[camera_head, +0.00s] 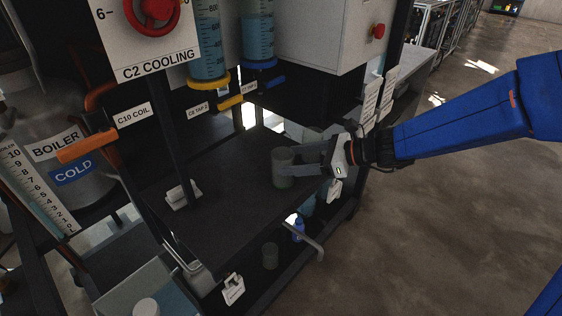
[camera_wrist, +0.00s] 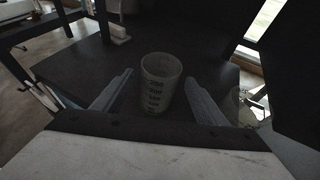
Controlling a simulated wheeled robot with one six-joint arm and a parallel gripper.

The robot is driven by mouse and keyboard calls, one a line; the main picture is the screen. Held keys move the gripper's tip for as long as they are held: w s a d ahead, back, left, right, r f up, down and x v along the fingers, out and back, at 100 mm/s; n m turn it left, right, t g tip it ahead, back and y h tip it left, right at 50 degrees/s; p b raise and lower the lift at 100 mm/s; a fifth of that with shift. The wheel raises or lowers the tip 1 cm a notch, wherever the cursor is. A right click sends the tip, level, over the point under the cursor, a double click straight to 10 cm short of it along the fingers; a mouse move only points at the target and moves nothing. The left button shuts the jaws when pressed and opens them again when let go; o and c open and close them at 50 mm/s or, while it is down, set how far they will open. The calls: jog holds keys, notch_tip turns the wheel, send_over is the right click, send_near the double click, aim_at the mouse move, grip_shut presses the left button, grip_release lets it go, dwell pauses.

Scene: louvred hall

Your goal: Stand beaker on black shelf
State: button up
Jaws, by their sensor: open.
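A clear beaker (camera_head: 282,167) with dark volume marks stands upright on the black shelf (camera_head: 225,205), near its right part. In the wrist view the beaker (camera_wrist: 158,84) is between the two fingers of my gripper (camera_wrist: 158,88), with a visible space on each side. My gripper (camera_head: 306,163) reaches in from the right in the head view and is open around the beaker. The black shelf also shows in the wrist view (camera_wrist: 80,68). The beaker's far side is hidden.
A white block (camera_head: 182,194) sits at the shelf's left part. Blue and yellow tap handles (camera_head: 231,102) hang above. A lower level holds another beaker (camera_head: 270,255) and a blue bottle (camera_head: 298,228). A boiler (camera_head: 70,150) stands at left. The shelf's middle is clear.

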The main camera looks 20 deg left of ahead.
jog(key=shift+v, duration=2.45)
jog(key=shift+d, duration=0.1)
jog(key=s+d+n+t+h, duration=0.1)
jog(key=s+d+n+h, duration=0.3)
jog(key=d, duration=0.9)
jog(key=s+d+n+t+h, duration=0.2)
jog(key=s+d+n+h, duration=0.3)
jog(key=d, duration=0.9)
jog(key=s+d+n+t+h, duration=0.1)
jog(key=s+d+n+h, duration=0.3)
jog(key=s+d+n, duration=0.5)
jog(key=s+d, duration=0.1)
jog(key=d, duration=0.3)
jog(key=shift+s+d+t, duration=0.2)
jog(key=shift+t, duration=0.2)
